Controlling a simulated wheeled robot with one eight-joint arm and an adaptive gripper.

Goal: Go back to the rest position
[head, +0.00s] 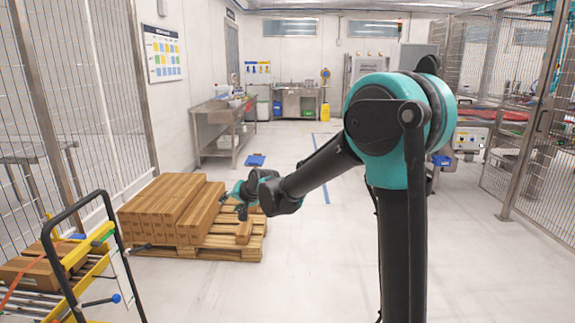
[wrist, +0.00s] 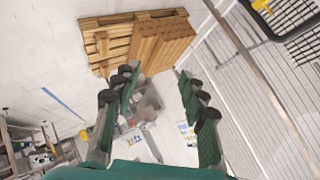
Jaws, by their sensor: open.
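My gripper (wrist: 158,112) is open, with nothing between its fingers in the wrist view. In the head view my gripper (head: 240,198) is at the end of my outstretched arm, near the right side of the stacked cardboard boxes (head: 172,207). My own forearm partly covers that area, so I cannot tell its exact gap to the stack. The boxes stand on a wooden pallet (head: 222,252). In the wrist view the boxes (wrist: 160,45) and the pallet (wrist: 108,42) show at the top, beyond the fingers.
A yellow-framed roller conveyor (head: 75,258) with boxes stands at front left. Mesh fencing (head: 85,90) runs along the left, with more fencing (head: 528,140) at right. A steel table (head: 222,125) stands behind the pallet. The floor (head: 300,280) right of the pallet is clear.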

